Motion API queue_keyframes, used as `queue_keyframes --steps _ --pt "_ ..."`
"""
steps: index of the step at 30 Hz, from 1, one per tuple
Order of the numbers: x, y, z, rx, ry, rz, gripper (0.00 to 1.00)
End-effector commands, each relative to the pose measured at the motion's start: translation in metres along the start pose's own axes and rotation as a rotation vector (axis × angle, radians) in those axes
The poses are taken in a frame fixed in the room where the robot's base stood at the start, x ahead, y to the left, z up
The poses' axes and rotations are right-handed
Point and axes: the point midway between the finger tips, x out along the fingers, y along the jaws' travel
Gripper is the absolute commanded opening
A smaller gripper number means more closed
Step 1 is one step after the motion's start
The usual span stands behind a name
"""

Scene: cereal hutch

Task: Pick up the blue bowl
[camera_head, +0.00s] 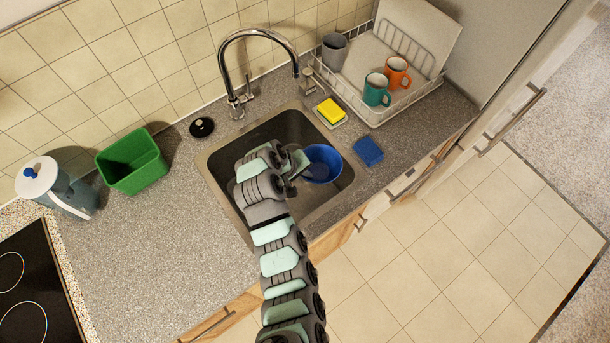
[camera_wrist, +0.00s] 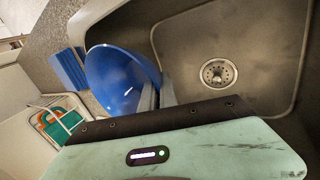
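The blue bowl (camera_head: 323,164) is in the right part of the sink in the head view, with its open side facing up. In the wrist view, the bowl (camera_wrist: 118,80) fills the area left of the fingers, and its inside shows. My gripper (camera_head: 296,168) is at the bowl's left rim. In the wrist view, the two fingers of my gripper (camera_wrist: 157,95) are close together with the rim between them, one inside the bowl and one outside. The gripper looks shut on the rim. The bowl's underside is hidden, so I cannot tell whether it touches the sink floor.
The sink (camera_head: 236,151) surrounds the arm's end, with the faucet (camera_head: 258,36) behind it. A blue sponge (camera_head: 368,151) and a yellow sponge (camera_head: 331,110) lie beside the sink. A dish rack (camera_head: 376,119) with mugs stands at the back right. A green bin (camera_head: 132,163) stands left.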

Motion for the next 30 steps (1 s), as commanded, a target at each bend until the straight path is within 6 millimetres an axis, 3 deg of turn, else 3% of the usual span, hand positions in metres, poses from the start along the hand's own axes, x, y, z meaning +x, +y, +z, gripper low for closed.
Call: queue_keyframes --steps 19,30 --pt "-0.049 0.025 -0.001 0.000 0.002 0.001 0.00" --pt "-0.052 0.027 0.000 0.000 0.000 0.001 0.00"
